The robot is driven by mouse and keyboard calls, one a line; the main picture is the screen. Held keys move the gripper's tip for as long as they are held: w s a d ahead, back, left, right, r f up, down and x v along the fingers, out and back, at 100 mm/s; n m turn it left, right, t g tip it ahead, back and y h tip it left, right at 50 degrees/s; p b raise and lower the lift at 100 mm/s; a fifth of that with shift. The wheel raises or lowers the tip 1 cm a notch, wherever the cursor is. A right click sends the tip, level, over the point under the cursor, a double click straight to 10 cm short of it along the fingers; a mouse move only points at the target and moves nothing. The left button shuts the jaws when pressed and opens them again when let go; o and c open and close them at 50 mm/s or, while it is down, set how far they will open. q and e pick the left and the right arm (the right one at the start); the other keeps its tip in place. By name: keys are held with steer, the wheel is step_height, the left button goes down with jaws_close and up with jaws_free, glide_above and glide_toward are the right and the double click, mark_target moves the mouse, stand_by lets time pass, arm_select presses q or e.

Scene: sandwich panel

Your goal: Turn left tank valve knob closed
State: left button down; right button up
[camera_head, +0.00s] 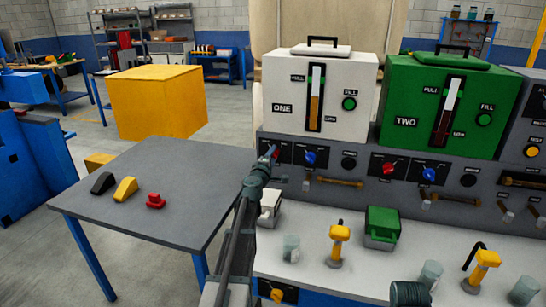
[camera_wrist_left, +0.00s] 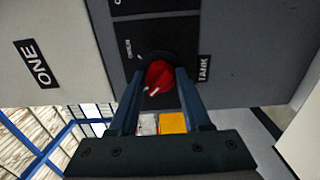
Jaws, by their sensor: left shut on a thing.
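The left tank valve knob is a red knob (camera_wrist_left: 159,77) on a dark plate marked TANK, on the grey panel below the white tank marked ONE (camera_head: 318,92). In the head view my left gripper (camera_head: 273,154) is at this plate and mostly covers the knob. In the left wrist view the two fingers (camera_wrist_left: 155,88) stand on either side of the red knob, shut on it. White marks on the knob's face point down-left. My right gripper is not in view.
A blue knob (camera_head: 309,157) sits just right of my left gripper. A green tank marked TWO (camera_head: 449,108) stands to the right. The white counter (camera_head: 315,275) below holds glasses and yellow taps. A grey table (camera_head: 180,190) stands left.

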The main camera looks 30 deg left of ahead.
arm_select(q)
steer(key=shift+c, duration=1.8)
jaws_free()
steer(key=shift+s, duration=0.1)
steer(key=v, duration=1.3)
steer(key=shift+s, duration=0.35)
steer(key=shift+f, duration=0.1)
